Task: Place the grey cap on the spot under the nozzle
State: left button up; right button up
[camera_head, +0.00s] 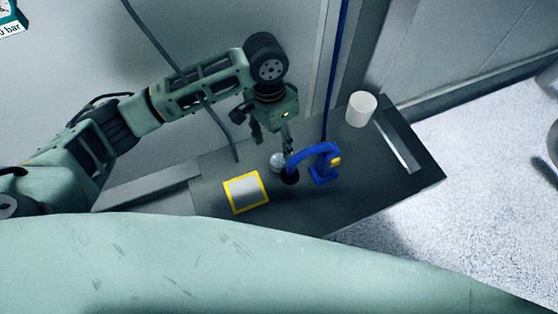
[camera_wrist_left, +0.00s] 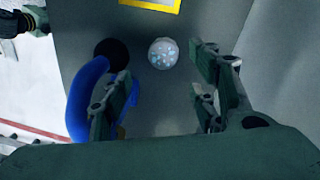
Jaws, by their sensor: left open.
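The grey cap (camera_head: 277,161), round and speckled, sits on the dark bench close beside the blue nozzle (camera_head: 312,154). The cap also shows in the left wrist view (camera_wrist_left: 163,53), just beyond and between my fingers. A round black spot (camera_head: 290,177) lies under the nozzle's curved end, close to the cap; it also shows in the left wrist view (camera_wrist_left: 111,53). Nothing visible rests on this spot. My left gripper (camera_head: 276,138) is open and empty, pointing down above the bench near the cap and the nozzle. My right gripper is not in view.
A yellow-framed pale square (camera_head: 247,207) lies left of the nozzle on the bench (camera_head: 212,180). A white cylinder (camera_head: 361,109) stands at the back right. The blue nozzle rises close beside my left fingers in the wrist view. A wall stands behind the bench.

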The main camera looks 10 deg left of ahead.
aim_at(279, 161)
pick_arm(q)
jog(key=m, duration=0.2)
jog(key=f+m, duration=0.1)
jog(key=m, duration=0.3)
jog(key=shift+a+f, duration=0.2)
jog(key=shift+a, duration=0.05)
jog(key=f, duration=0.5)
jog(key=d+f, duration=0.1)
jog(key=f, duration=0.1)
jog(key=shift+s+f, duration=0.3)
jog(key=shift+c, duration=0.2)
jog(key=c, duration=1.2)
jog(key=shift+o, duration=0.2)
notch_tip(279, 161, up, 10)
jog(key=s+a+r+n+t, duration=0.1)
jog(key=s+a+r+n, duration=0.2)
jog(key=r+n, duration=0.3)
jog(key=s+a+r+n+t, duration=0.1)
jog(key=s+a+r+n, duration=0.3)
jog(key=a+r+n, duration=0.2)
jog(key=shift+s+r+n+p, duration=0.3)
jog(key=shift+r+n, duration=0.1)
jog(key=shift+n, duration=0.3)
